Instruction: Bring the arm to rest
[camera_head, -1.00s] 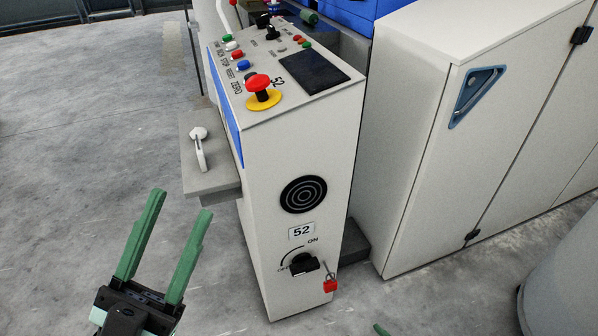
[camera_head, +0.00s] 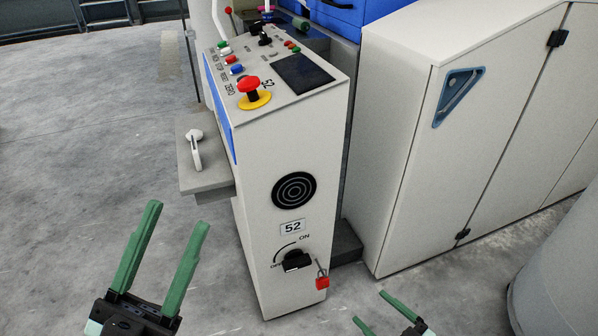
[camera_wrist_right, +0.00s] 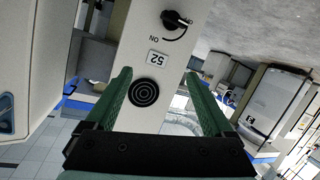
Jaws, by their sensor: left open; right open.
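My left gripper (camera_head: 172,232) is at the lower left of the head view. Its two green fingers are apart with nothing between them, over the grey floor left of the control cabinet. My right gripper (camera_head: 370,312) shows at the bottom edge of the head view, right of the cabinet's foot, its fingers apart and empty. In the right wrist view its green fingers (camera_wrist_right: 158,85) are spread, with the cabinet face beyond them. The control cabinet (camera_head: 255,190) bears the label 52 (camera_head: 292,227), a black rotary switch (camera_head: 297,261) and a red padlock (camera_head: 322,282).
A red emergency button (camera_head: 248,84) sits on the cabinet's top panel. A grey ledge (camera_head: 207,180) with a white handle juts from its left side. A tall white cabinet (camera_head: 400,150) stands right. A grey rounded body (camera_head: 560,265) is at far right. Floor at left is clear.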

